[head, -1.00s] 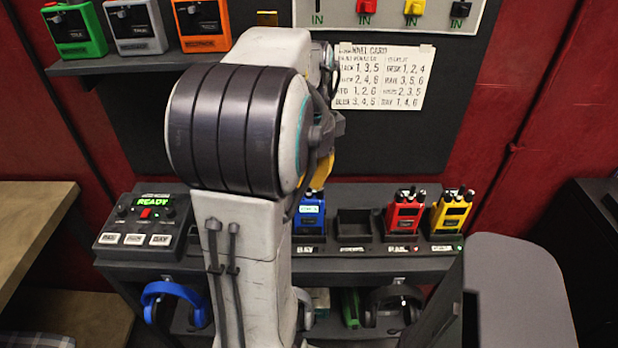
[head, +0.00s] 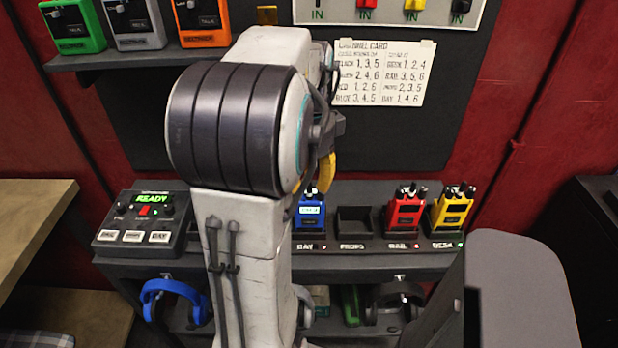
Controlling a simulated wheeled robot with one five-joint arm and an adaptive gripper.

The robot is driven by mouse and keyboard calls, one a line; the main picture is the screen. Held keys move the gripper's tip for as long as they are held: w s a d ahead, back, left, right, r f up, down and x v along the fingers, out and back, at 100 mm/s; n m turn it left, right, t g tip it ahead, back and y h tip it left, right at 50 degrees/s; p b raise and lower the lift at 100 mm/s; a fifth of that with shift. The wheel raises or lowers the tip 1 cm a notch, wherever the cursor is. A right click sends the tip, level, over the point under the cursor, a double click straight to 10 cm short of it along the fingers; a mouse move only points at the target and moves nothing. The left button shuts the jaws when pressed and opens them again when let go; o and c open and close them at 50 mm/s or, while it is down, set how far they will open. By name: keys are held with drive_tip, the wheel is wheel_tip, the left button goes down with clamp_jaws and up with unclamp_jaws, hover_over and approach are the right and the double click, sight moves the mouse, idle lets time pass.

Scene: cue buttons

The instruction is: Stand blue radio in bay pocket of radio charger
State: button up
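The blue radio (head: 309,211) stands upright in the pocket labelled BAY on the radio charger (head: 375,245). Its left side is partly hidden behind my arm. A small red light shows by the BAY label. The pocket labelled PROPS (head: 353,222) is empty. The red radio (head: 405,211) and the yellow radio (head: 453,210) stand in the pockets to the right. My gripper (head: 329,165) shows only in part beyond my arm, above the blue radio and apart from it. Its fingertips are mostly hidden, so its opening cannot be told.
A base station (head: 146,223) with a green READY display is left of my arm. A channel card (head: 386,73) hangs on the dark board. Green, grey and orange belt packs sit on the upper shelf (head: 150,57). Headsets hang below. A grey chair back (head: 520,290) stands at the right front.

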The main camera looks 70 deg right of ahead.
wheel_tip(320, 180, up, 12)
idle(0.9)
